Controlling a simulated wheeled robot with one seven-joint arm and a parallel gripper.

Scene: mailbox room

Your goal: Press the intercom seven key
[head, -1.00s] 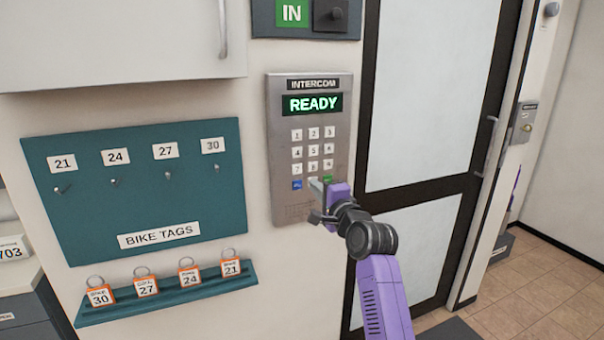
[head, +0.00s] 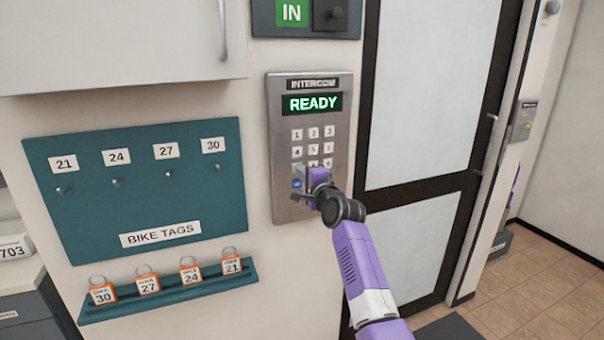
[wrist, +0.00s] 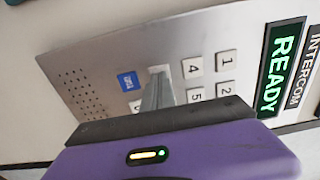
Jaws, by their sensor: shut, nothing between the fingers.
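The intercom (head: 342,120) is a grey metal wall panel with a green-lit display (head: 312,104) reading READY. In the head view my gripper (head: 302,172) is at the lower left of the keypad and hides the seven key. In the wrist view the shut fingers (wrist: 157,92) reach the panel at the seven key (wrist: 158,70), whose edge shows beyond the tips; its digit is hidden. The four key (wrist: 192,68) and one key (wrist: 227,60) line up beside it, with the blue key (wrist: 130,80) on the other side. Whether the tips touch the key I cannot tell.
A teal bike tags board (head: 190,205) and a shelf with orange tags (head: 170,290) are on the wall to the left. A dark-framed glass door (head: 425,110) stands right of the intercom. A cabinet (head: 120,40) overhangs at upper left.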

